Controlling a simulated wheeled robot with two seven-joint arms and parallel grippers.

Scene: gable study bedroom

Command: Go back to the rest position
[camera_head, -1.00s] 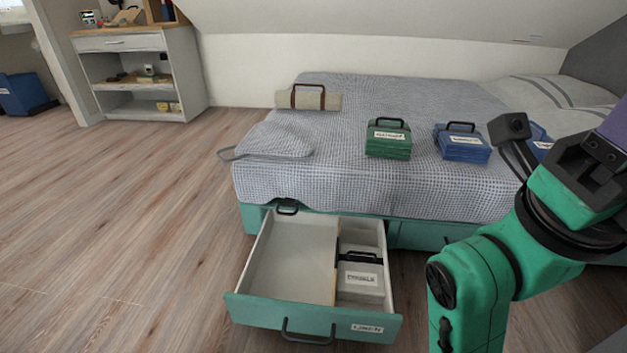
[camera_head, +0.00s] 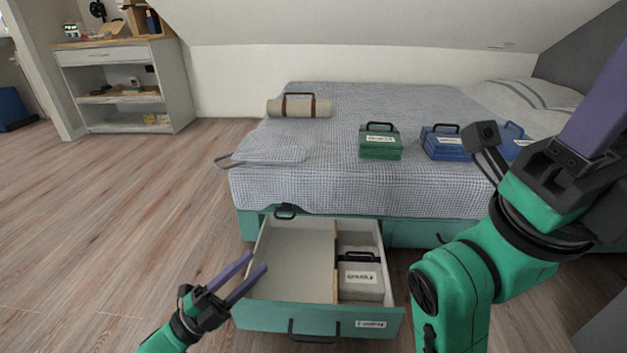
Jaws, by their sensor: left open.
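My left gripper (camera_head: 246,280) is at the lower left, in front of the left part of the open drawer as seen from the head. Its two purple fingers are apart with nothing between them. My right arm fills the right side; part of its gripper (camera_head: 597,105) shows at the right edge, cut off, so its jaw state cannot be seen. The open drawer (camera_head: 270,316) under the bed holds a white labelled case (camera_head: 361,292) in its right compartment. The drawer's left compartment (camera_head: 290,262) looks empty.
On the bed (camera_head: 330,190) are a green case (camera_head: 380,146), blue cases (camera_head: 441,148), a beige roll (camera_head: 299,107) and a folded cloth (camera_head: 262,150). A shelf unit (camera_head: 122,58) stands at the back left. The wooden floor (camera_head: 120,210) at left is clear.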

